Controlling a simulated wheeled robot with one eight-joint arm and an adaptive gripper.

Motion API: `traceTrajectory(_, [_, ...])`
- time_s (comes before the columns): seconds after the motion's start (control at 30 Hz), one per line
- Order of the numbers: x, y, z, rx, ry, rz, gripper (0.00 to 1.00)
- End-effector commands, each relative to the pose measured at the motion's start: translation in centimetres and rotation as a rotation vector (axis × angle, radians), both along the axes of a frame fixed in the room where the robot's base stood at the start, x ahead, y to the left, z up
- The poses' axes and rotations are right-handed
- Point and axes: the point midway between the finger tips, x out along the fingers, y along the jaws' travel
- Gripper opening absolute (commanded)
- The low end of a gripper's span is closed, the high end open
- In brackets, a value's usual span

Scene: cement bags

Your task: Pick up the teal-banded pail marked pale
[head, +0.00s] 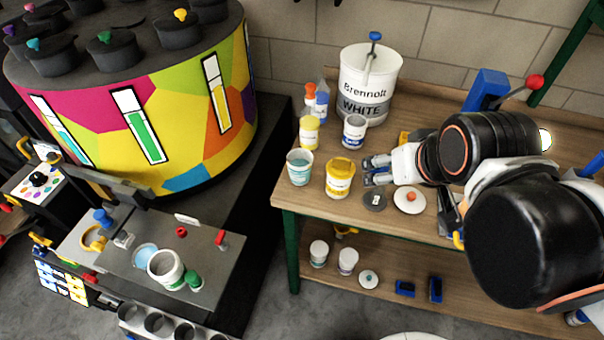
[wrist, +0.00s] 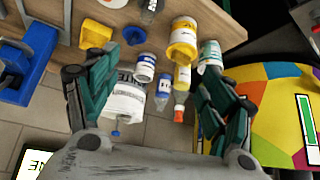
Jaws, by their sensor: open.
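The teal-banded pail (head: 299,167) stands upright and open at the left front corner of the wooden bench. Its marking is too small to read. In the wrist view it shows at the upper right (wrist: 209,56), near the right finger's tip. My gripper (head: 376,171) is open and empty, with its fingers pointing left above the bench.
A white pail with a blue band (head: 354,131), a yellow bottle (head: 309,132) and a big Brennolt bucket (head: 368,85) stand behind. A colourful drum (head: 190,110) stands left, beyond a gap.

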Motion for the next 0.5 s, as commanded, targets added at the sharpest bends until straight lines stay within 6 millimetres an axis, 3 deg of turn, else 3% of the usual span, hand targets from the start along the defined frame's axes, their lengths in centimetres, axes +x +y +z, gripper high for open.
traceTrajectory(0.27, [1.8, 0.7, 0.6, -0.003, 0.021, 0.013, 0.75])
traceTrajectory(0.5, [4.6, 1.8, 1.0, -0.01, 0.052, 0.03, 0.75])
